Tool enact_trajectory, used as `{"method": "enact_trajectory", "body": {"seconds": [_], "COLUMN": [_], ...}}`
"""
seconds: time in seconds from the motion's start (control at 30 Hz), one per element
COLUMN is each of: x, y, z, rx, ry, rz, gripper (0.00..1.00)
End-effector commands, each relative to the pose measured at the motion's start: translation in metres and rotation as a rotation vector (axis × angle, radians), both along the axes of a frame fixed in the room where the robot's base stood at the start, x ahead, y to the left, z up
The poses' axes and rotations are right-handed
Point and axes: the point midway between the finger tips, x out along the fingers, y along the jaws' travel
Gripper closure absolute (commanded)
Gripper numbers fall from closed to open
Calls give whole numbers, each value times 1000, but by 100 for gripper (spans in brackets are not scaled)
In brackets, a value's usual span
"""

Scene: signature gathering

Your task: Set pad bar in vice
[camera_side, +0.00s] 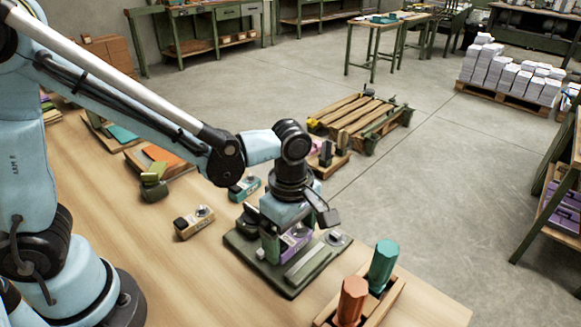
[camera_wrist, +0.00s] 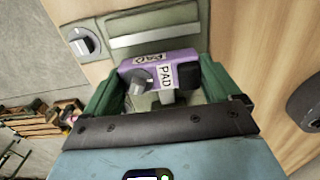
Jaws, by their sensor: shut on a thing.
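The purple pad bar (camera_side: 297,239) with white PAD labels is between the fingers of my gripper (camera_side: 283,240), low over the dark green vice (camera_side: 265,275). In the wrist view the pad bar (camera_wrist: 150,66) shows its PAD labels, a grey knob and a dark block. My gripper's green fingers (camera_wrist: 163,92) stand at both sides of the bar, and the gripper is shut on it. The vice plate shows a round dial (camera_wrist: 82,42) and a pale strip (camera_wrist: 155,36) beyond the bar. The bar's underside is hidden, so I cannot tell whether it touches the vice.
A tan bar (camera_side: 194,222) and a teal bar (camera_side: 244,187) lie left of and behind the vice. A teal hexagonal piece (camera_side: 383,265) and an orange one (camera_side: 352,300) stand in a wooden holder at the front right. Table (camera_side: 200,285) is clear at the front left.

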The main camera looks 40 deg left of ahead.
Motion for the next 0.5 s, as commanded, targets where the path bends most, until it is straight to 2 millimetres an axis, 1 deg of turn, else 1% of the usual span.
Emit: {"method": "enact_trajectory", "body": {"seconds": [0.03, 0.17, 0.5], "x": [1, 0, 0], "y": [-1, 0, 0], "z": [-7, -16, -19], "rx": [0, 0, 0], "ry": [0, 0, 0], "rz": [0, 0, 0], "gripper": [56, 56, 56]}}
